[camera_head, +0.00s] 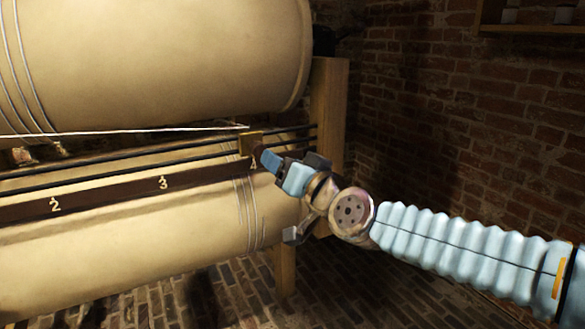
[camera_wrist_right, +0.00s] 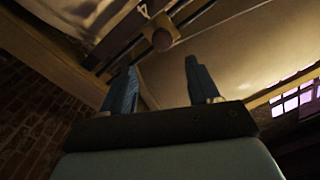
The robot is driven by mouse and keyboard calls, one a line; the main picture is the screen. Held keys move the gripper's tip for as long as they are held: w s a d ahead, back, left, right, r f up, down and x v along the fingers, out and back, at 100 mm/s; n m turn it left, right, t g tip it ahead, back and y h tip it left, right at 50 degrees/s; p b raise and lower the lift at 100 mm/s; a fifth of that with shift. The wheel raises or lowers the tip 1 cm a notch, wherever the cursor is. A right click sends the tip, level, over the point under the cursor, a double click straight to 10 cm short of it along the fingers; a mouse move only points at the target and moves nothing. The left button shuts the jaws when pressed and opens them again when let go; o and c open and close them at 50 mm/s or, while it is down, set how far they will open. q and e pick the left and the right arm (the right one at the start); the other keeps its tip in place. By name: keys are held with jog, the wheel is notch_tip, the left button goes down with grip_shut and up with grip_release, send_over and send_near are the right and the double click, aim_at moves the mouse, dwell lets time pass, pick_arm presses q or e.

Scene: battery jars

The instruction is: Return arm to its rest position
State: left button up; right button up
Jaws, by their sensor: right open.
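My right arm comes in from the right in the head view. Its gripper (camera_head: 268,163) is near the brass slider block (camera_head: 250,143) on the dark rails, close to the number 4. In the right wrist view the two blue fingers (camera_wrist_right: 157,88) stand apart with nothing between them. A round knob (camera_wrist_right: 161,39) shows beyond the fingertips, apart from them. Whether the fingers touch the block cannot be told from the head view. My left gripper is not in view.
Two large cream cylinders lie one above the other, the upper one (camera_head: 150,55) and the lower one (camera_head: 120,240). A dark numbered strip (camera_head: 110,193) runs between them. A wooden post (camera_head: 328,110) stands at their right end. The brick wall (camera_head: 450,130) is behind my arm.

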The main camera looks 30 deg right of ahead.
jog(key=s, duration=0.2)
jog(key=shift+s+d, duration=0.1)
jog(key=shift+s, duration=0.25)
jog(key=w+a+f+n+g+p, duration=0.1)
jog(key=w+a+f+g, duration=0.15)
jog(key=f, duration=0.75)
jog(key=w+a+f+g+y+p, duration=0.1)
jog(key=w+a+f+g, duration=0.15)
jog(key=f, duration=0.75)
jog(key=w+a+f+n+g+p, duration=0.1)
jog(key=a+f+g, duration=0.15)
jog(key=f, duration=0.85)
jog(key=s+a+f+g+y+p, duration=0.1)
jog(key=s+a+f+g, duration=0.2)
jog(key=s+f, duration=0.7)
jog(key=s+a+f+n+g+y+p, duration=0.1)
jog(key=s+a+f+g, duration=0.3)
jog(key=s+f, duration=0.7)
notch_tip(320, 180, down, 4)
jog(key=g+p, duration=0.1)
jog(key=g, duration=0.1)
jog(key=shift+a+f+g, duration=0.15)
jog(key=shift+g, duration=0.2)
